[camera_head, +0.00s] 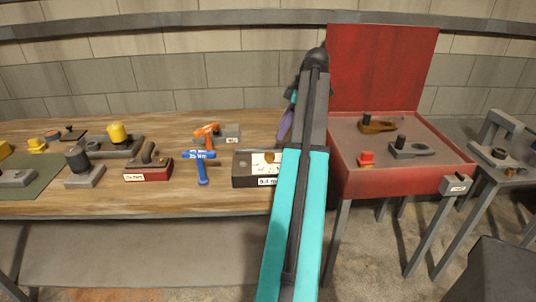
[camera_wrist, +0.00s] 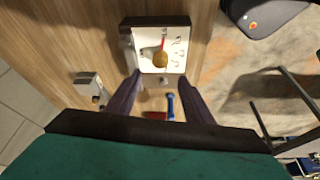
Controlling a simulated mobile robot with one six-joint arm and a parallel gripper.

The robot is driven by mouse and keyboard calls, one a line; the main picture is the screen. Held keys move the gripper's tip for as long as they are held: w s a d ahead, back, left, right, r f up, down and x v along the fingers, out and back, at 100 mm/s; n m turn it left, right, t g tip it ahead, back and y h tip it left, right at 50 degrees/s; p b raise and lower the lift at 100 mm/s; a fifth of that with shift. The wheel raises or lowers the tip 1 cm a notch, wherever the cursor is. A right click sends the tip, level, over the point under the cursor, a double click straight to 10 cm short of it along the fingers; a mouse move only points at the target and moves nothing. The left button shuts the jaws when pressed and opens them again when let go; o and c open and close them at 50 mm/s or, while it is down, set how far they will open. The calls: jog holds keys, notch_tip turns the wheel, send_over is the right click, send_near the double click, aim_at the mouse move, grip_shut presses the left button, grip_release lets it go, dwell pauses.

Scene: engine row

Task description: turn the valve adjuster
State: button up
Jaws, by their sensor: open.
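The valve adjuster is a dark box (camera_head: 243,176) on the wooden bench, left of my arm, with a white dial plate and a brass knob (camera_head: 269,158). In the wrist view the white plate (camera_wrist: 178,62) shows a red line, small dark marks and the round brass knob (camera_wrist: 160,60) near its middle. My gripper (camera_wrist: 158,77) is open, its two purple fingers apart and pointing toward the plate, one towards each side of it. Nothing is between the fingertips that I can tell is held. In the head view my arm hides most of the gripper; one purple finger (camera_head: 285,125) shows.
Blue (camera_head: 202,166) and orange (camera_head: 208,132) T-handled tools and a red block (camera_head: 149,172) stand left of the box. A red open-lidded tray table (camera_head: 350,160) with several parts is right of my arm. A grey stand (camera_head: 497,155) is farther right.

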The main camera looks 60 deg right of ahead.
aim_at(270, 153)
jog(key=p+x, duration=0.2)
jog(key=x, duration=1)
jog(key=shift+a+f, duration=0.1)
jog(key=shift+f, duration=0.1)
jog(key=c, duration=0.9)
jog(key=shift+a, duration=0.25)
jog(key=shift+c, duration=0.7)
jog(key=shift+d, duration=0.2)
